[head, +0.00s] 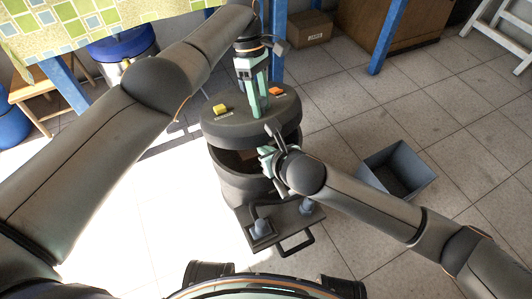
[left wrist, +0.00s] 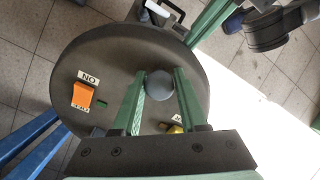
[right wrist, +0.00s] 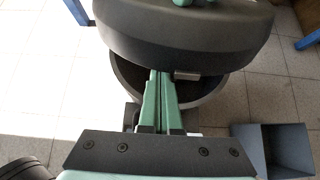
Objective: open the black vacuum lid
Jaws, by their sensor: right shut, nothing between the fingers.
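The black vacuum lid (head: 285,112) is a round disc raised above the dark vacuum body (head: 232,184), with a dark opening showing between them at the front. The lid fills much of the left wrist view (left wrist: 105,60). My left gripper (head: 259,113) comes from above, its fingers closed on both sides of the lid's round grey knob (left wrist: 159,85). My right gripper (head: 265,151) is shut and empty at the front of the gap. In the right wrist view its fingertips (right wrist: 161,73) lie just below the lid's edge (right wrist: 190,38), over the open body (right wrist: 212,92); contact is unclear.
A yellow switch (head: 220,109) and an orange switch (head: 276,92) sit on the lid. An empty grey bin (head: 411,165) stands on the floor at right. A table with blue legs (head: 390,36) is behind. Floor at right is mostly free.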

